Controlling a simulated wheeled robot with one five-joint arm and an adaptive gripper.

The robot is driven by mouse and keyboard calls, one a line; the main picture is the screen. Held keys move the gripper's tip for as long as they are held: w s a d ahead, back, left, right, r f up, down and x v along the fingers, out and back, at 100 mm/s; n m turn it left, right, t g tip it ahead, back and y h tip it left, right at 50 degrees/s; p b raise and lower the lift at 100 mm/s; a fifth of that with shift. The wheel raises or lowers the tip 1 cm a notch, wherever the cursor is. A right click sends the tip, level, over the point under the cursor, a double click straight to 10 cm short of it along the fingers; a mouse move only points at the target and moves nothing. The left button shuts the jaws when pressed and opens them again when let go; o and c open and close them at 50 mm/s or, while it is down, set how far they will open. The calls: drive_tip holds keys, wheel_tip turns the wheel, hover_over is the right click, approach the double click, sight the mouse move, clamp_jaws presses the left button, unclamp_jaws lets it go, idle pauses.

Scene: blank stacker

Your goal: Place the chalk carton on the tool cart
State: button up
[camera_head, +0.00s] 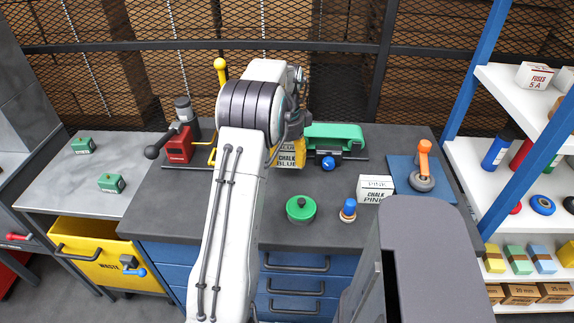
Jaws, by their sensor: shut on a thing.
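A carton labelled CHALK BLUE (290,160), yellow and white, shows just right of my arm, above or at the dark worktop. My gripper (292,128) is mostly hidden behind my arm; its visible part is at the top of this carton and shut on it. Whether the carton touches the worktop is unclear. A white carton labelled CHALK PINK (375,188) stands on the worktop to the right. No tool cart is labelled; a grey-topped stand (62,190) at left holds two green boxes, with a yellow WASTE drawer (105,262) below.
White shelves (500,205) stand right; mesh fencing is behind.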

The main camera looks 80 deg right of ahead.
sight(287, 147)
drive_tip(key=shift+d+f, duration=0.2)
drive_tip(key=shift+f, duration=1.95)
drive_tip(key=shift+f, duration=0.15)
drive_tip(key=o, duration=1.3)
drive_tip(key=shift+c, duration=0.2)
wheel_tip(287, 147, up, 12)
drive_tip(key=shift+r+p, duration=0.15)
drive_tip(key=shift+p, duration=0.35)
